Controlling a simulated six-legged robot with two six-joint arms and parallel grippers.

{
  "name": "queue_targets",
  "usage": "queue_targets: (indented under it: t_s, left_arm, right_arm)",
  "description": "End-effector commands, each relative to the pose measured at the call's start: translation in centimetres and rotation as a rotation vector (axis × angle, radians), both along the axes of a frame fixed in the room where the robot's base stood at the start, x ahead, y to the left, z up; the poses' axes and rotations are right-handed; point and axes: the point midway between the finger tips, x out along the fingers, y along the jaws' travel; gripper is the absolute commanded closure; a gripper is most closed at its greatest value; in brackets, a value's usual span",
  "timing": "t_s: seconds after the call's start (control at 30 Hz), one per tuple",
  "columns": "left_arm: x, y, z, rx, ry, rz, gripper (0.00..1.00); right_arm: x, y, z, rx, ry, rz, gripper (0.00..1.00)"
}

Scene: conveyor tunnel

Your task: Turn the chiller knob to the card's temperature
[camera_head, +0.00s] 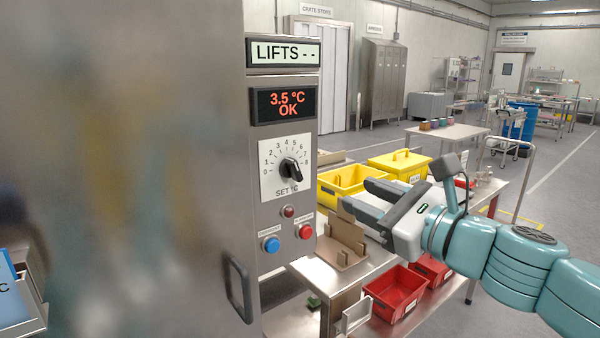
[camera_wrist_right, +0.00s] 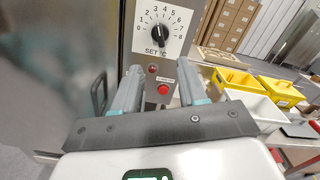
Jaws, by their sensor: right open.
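The black chiller knob (camera_head: 290,169) sits on a white dial plate (camera_head: 268,188) marked 0 to 8 over "SET °C". The red display (camera_head: 285,103) above it reads "3.5 °C OK". The knob also shows in the right wrist view (camera_wrist_right: 160,36), beyond the fingertips; its exact setting is hard to read. My right gripper (camera_head: 359,196) is open and empty, to the right of the knob and apart from it. My left gripper is not in view.
Below the dial are a red lamp (camera_head: 288,211), a blue button (camera_head: 271,245), a red button (camera_head: 305,231) and a door handle (camera_head: 237,288). Yellow bins (camera_head: 350,200) and a cardboard piece (camera_head: 342,255) stand on the bench behind my right gripper, with red bins (camera_head: 396,292) below.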

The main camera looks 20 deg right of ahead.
Motion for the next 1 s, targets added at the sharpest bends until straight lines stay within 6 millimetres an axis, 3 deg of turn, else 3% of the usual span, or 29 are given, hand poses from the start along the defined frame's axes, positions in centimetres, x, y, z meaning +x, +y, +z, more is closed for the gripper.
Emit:
queue_targets:
  t_s: [0.6, 0.8, 1.0]
  left_arm:
    - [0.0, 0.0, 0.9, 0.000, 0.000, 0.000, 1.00]
    - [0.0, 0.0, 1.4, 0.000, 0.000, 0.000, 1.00]
    - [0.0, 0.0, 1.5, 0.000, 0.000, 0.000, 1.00]
  right_arm:
    - [12.9, 4.6, -0.1, 0.000, 0.007, 0.007, 0.58]
    - [15.1, 5.4, -0.1, -0.001, 0.005, 0.005, 0.58]
    - [15.6, 5.5, -0.2, -0.001, 0.005, 0.005, 0.58]
